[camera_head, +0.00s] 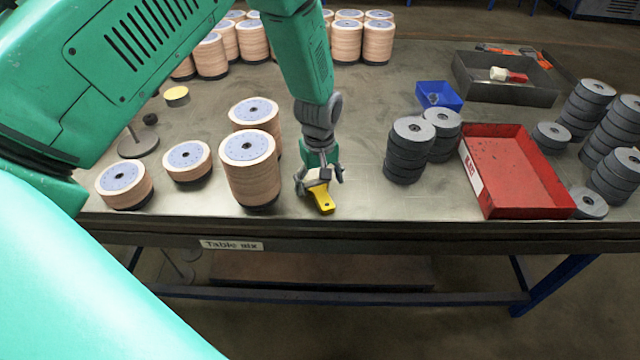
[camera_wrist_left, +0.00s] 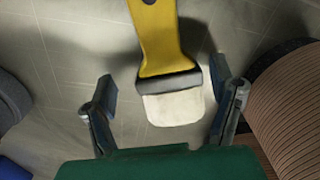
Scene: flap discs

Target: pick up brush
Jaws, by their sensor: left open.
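The brush has a yellow handle (camera_head: 323,200), a dark ferrule and pale bristles. It lies on the table near the front edge, its handle end toward that edge. My left gripper (camera_head: 320,180) points down over the brush, covering part of it in the head view. In the left wrist view the brush (camera_wrist_left: 165,50) lies with its bristle end between the two open fingers of the left gripper (camera_wrist_left: 165,100). There is a gap on both sides, and neither finger touches it. My right gripper is not in view.
A tall stack of tan discs (camera_head: 250,170) stands close left of the left gripper. Grey disc stacks (camera_head: 405,150), a small blue bin (camera_head: 438,96) and a red tray (camera_head: 480,175) are to the right. A dark tray (camera_head: 480,88) holds another brush (camera_head: 508,75).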

